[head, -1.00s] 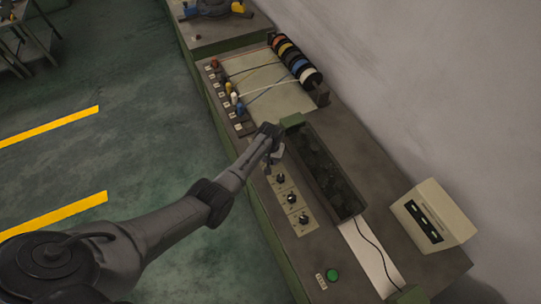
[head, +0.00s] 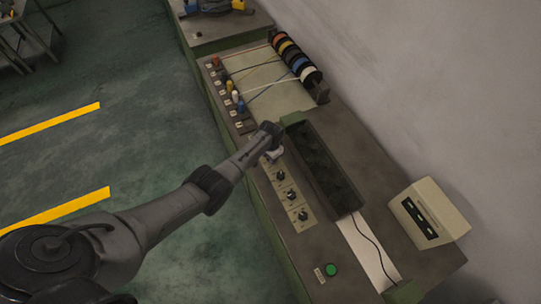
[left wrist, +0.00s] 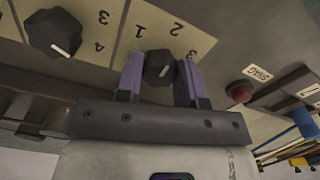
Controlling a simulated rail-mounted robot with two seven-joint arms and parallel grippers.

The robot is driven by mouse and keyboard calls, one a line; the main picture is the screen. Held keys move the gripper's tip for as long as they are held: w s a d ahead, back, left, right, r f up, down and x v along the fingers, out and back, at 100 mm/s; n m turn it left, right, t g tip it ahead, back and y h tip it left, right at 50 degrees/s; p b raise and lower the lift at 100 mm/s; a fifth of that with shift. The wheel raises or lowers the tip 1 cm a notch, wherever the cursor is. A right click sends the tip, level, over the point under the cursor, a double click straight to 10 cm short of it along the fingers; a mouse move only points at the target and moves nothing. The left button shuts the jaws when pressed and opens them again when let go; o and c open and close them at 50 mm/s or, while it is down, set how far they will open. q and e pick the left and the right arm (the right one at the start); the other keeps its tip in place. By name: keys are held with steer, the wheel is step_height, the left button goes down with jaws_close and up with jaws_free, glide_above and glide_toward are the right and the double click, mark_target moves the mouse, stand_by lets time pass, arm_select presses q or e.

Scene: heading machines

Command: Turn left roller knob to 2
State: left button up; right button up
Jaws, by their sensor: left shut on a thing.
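The control panel (head: 292,206) carries a row of black knobs on the bench. In the left wrist view, a black knob (left wrist: 160,67) with a small white pointer mark sits between the two purple fingers of my left gripper (left wrist: 161,80), which is shut on it. The printed numbers 1, 2 and 3 (left wrist: 175,29) stand around this knob; I cannot tell exactly which one the mark points at. In the head view my left gripper (head: 270,150) is at the far end of the knob row and hides the held knob.
Another black knob (left wrist: 55,32) is beside the held one. A red button (left wrist: 240,91) is on the other side. A dark open trough (head: 325,170) runs alongside the panel. A green button (head: 331,270), a beige box (head: 430,212) and wire spools (head: 295,60) are on the bench.

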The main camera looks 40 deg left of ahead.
stand_by(0.4)
arm_select(q)
steer(key=o, duration=0.9)
steer(key=shift+r, duration=0.5)
step_height(320, 180, up, 13)
steer(key=p, duration=0.3)
steer(key=shift+f, duration=0.1)
